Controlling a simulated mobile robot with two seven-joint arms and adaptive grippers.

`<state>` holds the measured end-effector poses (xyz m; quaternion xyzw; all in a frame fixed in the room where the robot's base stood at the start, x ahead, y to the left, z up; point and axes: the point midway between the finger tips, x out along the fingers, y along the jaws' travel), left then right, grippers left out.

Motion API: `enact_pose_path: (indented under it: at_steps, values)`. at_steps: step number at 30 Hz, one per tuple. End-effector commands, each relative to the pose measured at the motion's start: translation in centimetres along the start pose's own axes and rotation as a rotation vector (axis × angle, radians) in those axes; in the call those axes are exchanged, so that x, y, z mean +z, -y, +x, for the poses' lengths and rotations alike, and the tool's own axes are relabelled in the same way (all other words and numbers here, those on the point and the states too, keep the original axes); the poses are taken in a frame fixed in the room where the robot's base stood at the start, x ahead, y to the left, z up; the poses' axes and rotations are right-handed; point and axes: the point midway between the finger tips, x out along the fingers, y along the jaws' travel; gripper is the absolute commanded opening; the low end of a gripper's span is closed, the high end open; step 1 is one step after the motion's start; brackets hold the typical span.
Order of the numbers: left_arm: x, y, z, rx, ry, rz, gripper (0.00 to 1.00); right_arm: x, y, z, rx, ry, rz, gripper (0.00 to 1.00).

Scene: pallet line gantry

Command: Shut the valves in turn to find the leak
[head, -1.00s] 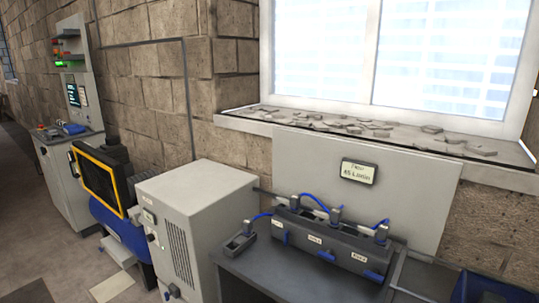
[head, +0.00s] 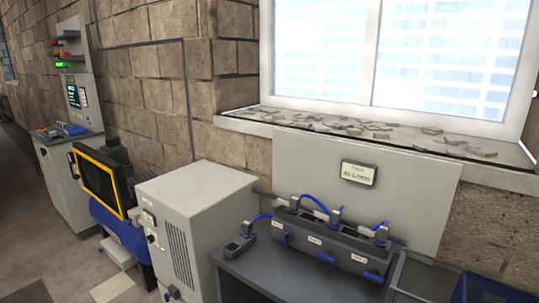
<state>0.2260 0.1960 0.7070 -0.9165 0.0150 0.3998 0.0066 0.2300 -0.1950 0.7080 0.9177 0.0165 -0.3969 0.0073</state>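A dark grey valve manifold (head: 326,246) sits on the grey bench on the right. Three blue valve handles show on its front: the left handle (head: 285,240) stands upright, while the middle handle (head: 327,257) and right handle (head: 373,278) lie slanted, nearly along the block. Labels beside them are too small to read surely. Blue hoses (head: 308,209) run from the fittings on top. A flow display (head: 358,173) on the pale panel behind shows a blurred figure in L/min. Neither of my grippers is in view.
A small dark device (head: 240,246) lies at the bench's left end. A beige cabinet (head: 178,220) stands left of the bench. Further left are a blue tank (head: 118,232) with a yellow-framed unit (head: 97,180) and a control console (head: 68,165). Floor is open at lower left.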

Motion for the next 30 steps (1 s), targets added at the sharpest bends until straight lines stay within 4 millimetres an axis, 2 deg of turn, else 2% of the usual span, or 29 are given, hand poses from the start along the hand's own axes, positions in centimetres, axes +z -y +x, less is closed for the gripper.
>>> enact_pose_path:
  at_steps: [13, 30]
  values:
    - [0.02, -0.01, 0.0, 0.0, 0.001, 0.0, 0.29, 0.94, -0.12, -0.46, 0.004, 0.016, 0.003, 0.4]
    - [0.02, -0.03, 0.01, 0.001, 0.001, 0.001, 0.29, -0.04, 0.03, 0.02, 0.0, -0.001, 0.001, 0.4]
